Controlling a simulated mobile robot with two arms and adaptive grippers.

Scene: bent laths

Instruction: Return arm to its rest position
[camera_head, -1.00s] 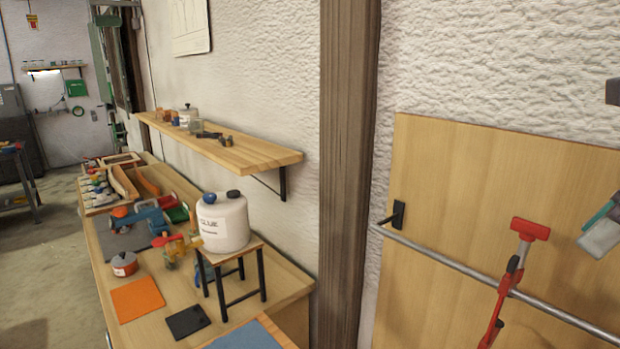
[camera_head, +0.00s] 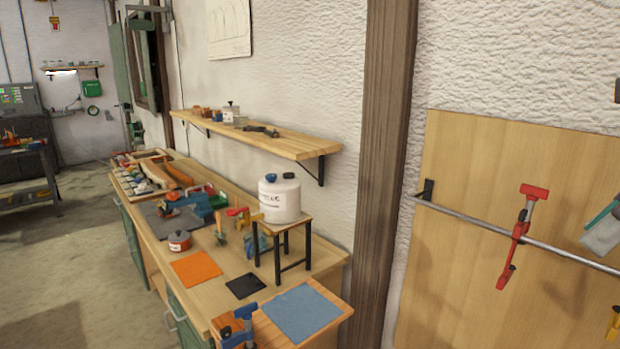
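My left gripper is not in view.
A red clamp (camera_head: 520,238) hangs on the metal rail (camera_head: 460,217) of the wooden board (camera_head: 470,160). The workbench (camera_head: 222,285) carries a white glue jar (camera_head: 279,203) on a small stool (camera_head: 284,250), a blue clamp (camera_head: 240,325) and trays. A shelf (camera_head: 250,139) juts from the wall.

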